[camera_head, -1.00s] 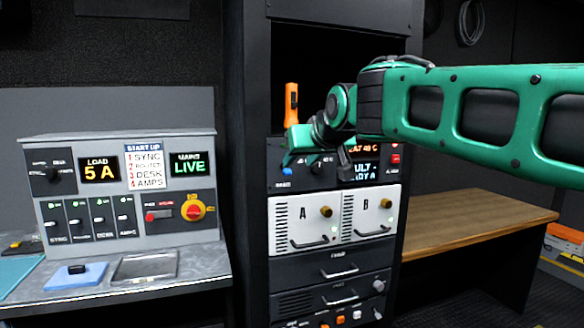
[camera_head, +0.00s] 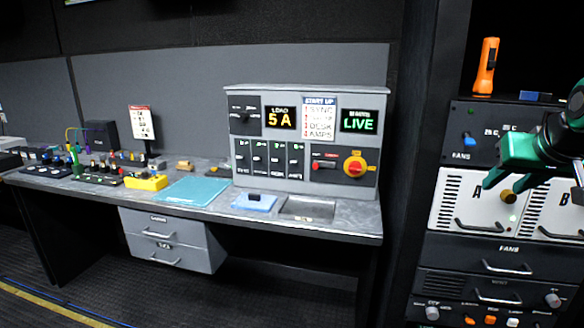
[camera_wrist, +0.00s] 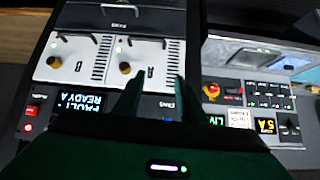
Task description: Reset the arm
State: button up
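My gripper (camera_wrist: 154,84) shows in the wrist view with its two dark fingers apart and nothing between them. In the head view its green hand (camera_head: 520,150) is at the right edge, in front of the equipment rack, overlapping the fan panel (camera_head: 480,125) and the top of unit A (camera_head: 465,205). I cannot tell from these frames whether the gripper touches the rack. The wrist view is upside down and shows units A and B with brass knobs.
An orange torch (camera_head: 486,66) stands on the rack shelf. Left is a desk (camera_head: 340,222) bearing the start-up console (camera_head: 305,140), reading LOAD 5 A and LIVE. A blue pad (camera_head: 254,202), teal folder (camera_head: 193,191) and yellow box (camera_head: 146,181) lie on it. Floor before the desk is clear.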

jog(key=s+a+f+m+g+y, duration=0.2)
jog(key=s+f+g, duration=0.6)
jog(key=s+f, duration=1.3)
jog(key=shift+s+a+f+g+y, duration=0.3)
jog(key=shift+a+g+y, duration=0.1)
jog(key=shift+a+y, duration=0.2)
jog(key=shift+w, duration=0.15)
jog(key=shift+w+f, duration=0.15)
jog(key=shift+w, duration=0.35)
